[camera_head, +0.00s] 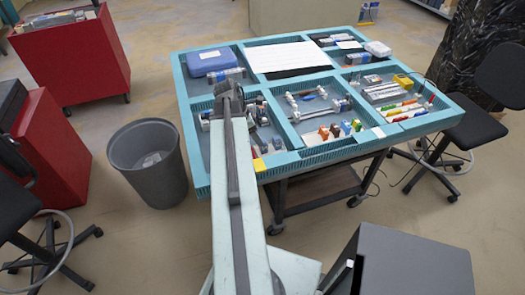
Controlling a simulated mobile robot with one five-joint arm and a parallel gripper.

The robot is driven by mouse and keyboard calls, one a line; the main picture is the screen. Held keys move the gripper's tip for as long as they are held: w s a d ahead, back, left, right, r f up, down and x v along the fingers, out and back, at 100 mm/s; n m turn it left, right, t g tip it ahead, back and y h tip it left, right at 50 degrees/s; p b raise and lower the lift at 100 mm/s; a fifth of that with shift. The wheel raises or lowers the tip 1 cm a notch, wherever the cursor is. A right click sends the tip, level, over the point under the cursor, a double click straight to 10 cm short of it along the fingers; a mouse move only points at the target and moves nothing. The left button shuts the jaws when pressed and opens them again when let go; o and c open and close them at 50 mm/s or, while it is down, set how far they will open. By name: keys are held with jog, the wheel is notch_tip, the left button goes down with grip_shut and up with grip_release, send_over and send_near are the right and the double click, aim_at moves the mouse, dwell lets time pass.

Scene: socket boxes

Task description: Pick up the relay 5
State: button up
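My gripper (228,90) is at the far end of my arm, which reaches forward over the left part of the teal compartment table (200,172). It is small and dark here, so I cannot tell whether its fingers are open or shut. Small parts lie around it in the left compartment, including some white and grey pieces (263,117) just right of it. Small coloured blocks (335,130) stand in the front middle compartment. I cannot tell which part is relay 5; no label is readable. My arm hides part of the left compartment.
Raised teal dividers separate the compartments. A blue case (210,61) and a white panel (289,58) lie at the back. Coloured markers (405,110) lie at the right. A grey bin (150,165), red cabinets (72,60) and a black stool (470,125) stand around the table.

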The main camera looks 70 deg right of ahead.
jog(key=b+x, duration=0.2)
jog(key=x, duration=0.1)
jog(key=b+x, duration=0.3)
jog(key=shift+w+a+f, duration=0.1)
jog(key=shift+w+a, duration=0.05)
jog(key=shift+a, duration=0.05)
jog(key=shift+c, duration=0.3)
grip_shut()
